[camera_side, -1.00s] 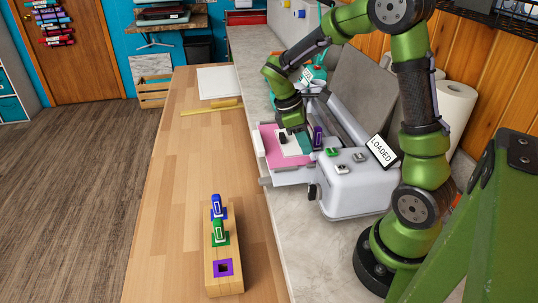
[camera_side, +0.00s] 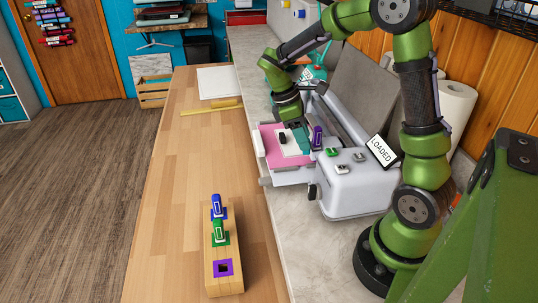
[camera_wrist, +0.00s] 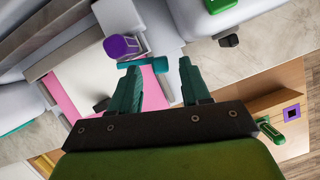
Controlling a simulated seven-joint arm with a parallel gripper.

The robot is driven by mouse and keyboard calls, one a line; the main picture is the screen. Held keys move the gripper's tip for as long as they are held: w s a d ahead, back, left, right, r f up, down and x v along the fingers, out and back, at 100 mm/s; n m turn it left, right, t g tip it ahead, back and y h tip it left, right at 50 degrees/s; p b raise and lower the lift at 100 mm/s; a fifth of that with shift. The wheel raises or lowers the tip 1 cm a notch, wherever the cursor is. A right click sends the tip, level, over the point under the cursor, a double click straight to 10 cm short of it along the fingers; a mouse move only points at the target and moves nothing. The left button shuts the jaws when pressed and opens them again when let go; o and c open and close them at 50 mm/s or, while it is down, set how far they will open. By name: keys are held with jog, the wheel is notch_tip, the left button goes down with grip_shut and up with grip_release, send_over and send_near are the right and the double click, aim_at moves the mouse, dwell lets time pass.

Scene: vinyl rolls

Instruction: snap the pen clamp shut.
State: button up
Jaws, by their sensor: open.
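The purple pen (camera_side: 318,137) stands in the carriage of the grey cutting machine (camera_side: 350,190), and its purple top shows in the wrist view (camera_wrist: 121,47). A teal bar (camera_wrist: 141,63), which looks like the clamp's lever, lies beside the pen; I cannot tell whether the clamp is open or shut. My gripper (camera_wrist: 160,75) is open, with its two teal fingers apart and nothing seen between them. The fingertips are close to the teal bar. In the side view my gripper (camera_side: 303,145) is just left of the pen, over the mat.
A pink mat with a white sheet (camera_side: 270,150) lies in the machine, with a small black object (camera_side: 282,138) on it. A wooden pen block (camera_side: 223,283) holds blue and green pens; its purple-marked hole is empty. A sign (camera_side: 382,151) reads "LOADED".

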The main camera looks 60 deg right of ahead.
jog(key=v, duration=1.5)
jog(key=s+d+r+m+t+y, duration=0.2)
jog(key=s+d+m, duration=0.3)
jog(key=m, duration=0.5)
jog(key=f+m, duration=0.2)
jog(key=f, duration=0.4)
jog(key=a+f+m+t, duration=0.1)
jog(key=f+m, duration=0.2)
jog(key=f, duration=0.2)
jog(key=s+f+m, duration=0.1)
jog(key=f+m, duration=0.2)
jog(key=f, duration=0.3)
jog(key=shift+a+f+t, duration=0.25)
jog(key=shift+f+t, duration=0.1)
jog(key=shift+t, duration=0.05)
jog(key=shift+c, duration=0.3)
